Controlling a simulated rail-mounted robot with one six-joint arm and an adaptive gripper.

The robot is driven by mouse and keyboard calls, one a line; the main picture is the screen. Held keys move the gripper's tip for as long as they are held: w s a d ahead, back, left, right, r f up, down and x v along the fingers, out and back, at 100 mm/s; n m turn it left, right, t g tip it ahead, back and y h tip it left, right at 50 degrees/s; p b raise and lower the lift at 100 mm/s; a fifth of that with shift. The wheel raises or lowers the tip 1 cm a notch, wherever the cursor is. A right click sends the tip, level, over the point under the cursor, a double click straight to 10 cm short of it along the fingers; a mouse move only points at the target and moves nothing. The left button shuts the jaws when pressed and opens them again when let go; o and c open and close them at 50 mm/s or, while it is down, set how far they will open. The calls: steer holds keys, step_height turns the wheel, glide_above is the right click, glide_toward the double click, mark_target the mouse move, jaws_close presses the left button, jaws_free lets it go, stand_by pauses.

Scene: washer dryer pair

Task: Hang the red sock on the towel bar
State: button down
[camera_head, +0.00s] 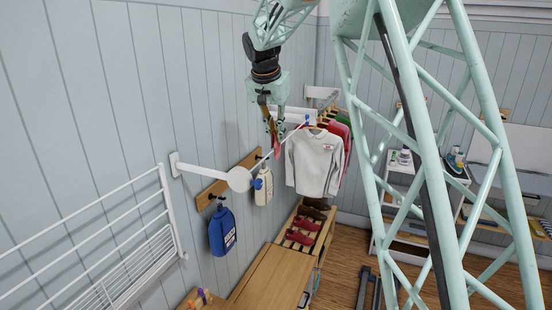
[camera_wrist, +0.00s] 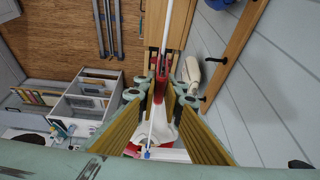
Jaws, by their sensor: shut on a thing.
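The red sock (camera_head: 276,145) hangs from my gripper (camera_head: 272,108) near the wall in the head view. The sock (camera_wrist: 160,82) also shows between the two fingers in the wrist view, where my gripper (camera_wrist: 160,92) is shut on it. The white towel bar (camera_head: 264,160) runs from a round end on a wall arm toward a blue-tipped far end. In the wrist view the bar (camera_wrist: 166,35) passes lengthwise below the fingers, and the sock covers part of it. I cannot tell whether the sock touches the bar.
Hanging clothes with a white shirt (camera_head: 315,163) are just beyond the bar. A white wire rack (camera_head: 120,262) is at left. A wooden bench (camera_head: 268,280) is below.

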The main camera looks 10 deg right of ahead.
steer(key=shift+r+p, duration=0.65)
steer(key=shift+r, duration=0.65)
steer(key=shift+f, duration=0.1)
stand_by(1.2)
steer(key=s+d+f+n+y+b, duration=0.1)
steer(key=s+f+n+b, duration=0.15)
steer(key=f, duration=1.15)
steer(key=s+d+f+n+y+b, duration=0.1)
steer(key=s+f+b, duration=0.2)
steer(key=f, duration=1.2)
steer(key=s+a+f+n+b, duration=0.1)
steer(key=s+f+n+b, duration=0.1)
steer(key=s+f, duration=0.7)
steer(key=s+a+f+n+b, duration=0.1)
steer(key=s+f+b, duration=0.2)
steer(key=s+f, duration=0.7)
step_height(320, 180, down, 4)
steer(key=shift+f+n+t+y, duration=0.25)
steer(key=shift+n+t+y, duration=0.05)
steer(key=shift+n+y, duration=0.1)
steer(key=shift+s, duration=0.2)
